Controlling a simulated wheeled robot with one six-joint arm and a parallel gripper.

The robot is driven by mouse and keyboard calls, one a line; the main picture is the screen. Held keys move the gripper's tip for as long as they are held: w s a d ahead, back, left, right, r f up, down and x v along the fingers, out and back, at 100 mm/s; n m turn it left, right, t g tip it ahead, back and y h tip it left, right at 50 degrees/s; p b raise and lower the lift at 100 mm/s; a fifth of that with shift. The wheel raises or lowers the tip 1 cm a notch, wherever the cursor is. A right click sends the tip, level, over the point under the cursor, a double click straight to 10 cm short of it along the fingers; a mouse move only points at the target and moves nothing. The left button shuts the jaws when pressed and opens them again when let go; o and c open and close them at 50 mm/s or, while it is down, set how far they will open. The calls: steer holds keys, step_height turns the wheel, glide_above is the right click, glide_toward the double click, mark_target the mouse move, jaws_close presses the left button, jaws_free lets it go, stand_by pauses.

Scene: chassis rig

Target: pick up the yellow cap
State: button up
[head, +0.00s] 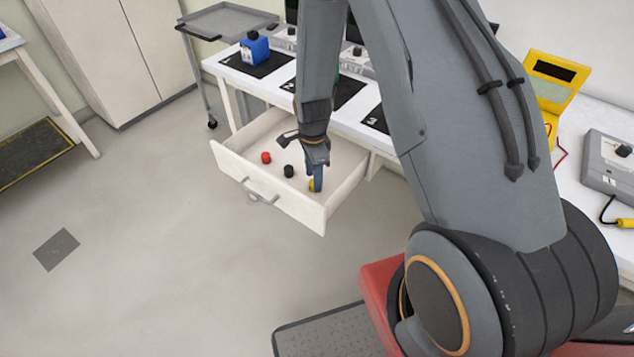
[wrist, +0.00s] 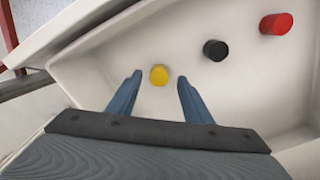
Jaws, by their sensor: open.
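The yellow cap (wrist: 159,75) lies on the floor of the open white drawer (head: 276,203). In the wrist view it sits between and just beyond the two blue fingertips of my gripper (wrist: 158,78). The fingers are apart and hold nothing. In the head view my gripper (head: 316,184) reaches down into the drawer and hides most of the yellow cap (head: 311,186).
A black cap (head: 289,171) and a red cap (head: 266,158) lie in the same drawer, left of my gripper in the head view. The drawer walls stand around them. A white bench (head: 270,86) with a blue device (head: 255,48) is behind.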

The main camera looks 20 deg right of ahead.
steer(key=shift+f, duration=0.65)
steer(key=c, duration=1.1)
steer(key=shift+r, duration=0.1)
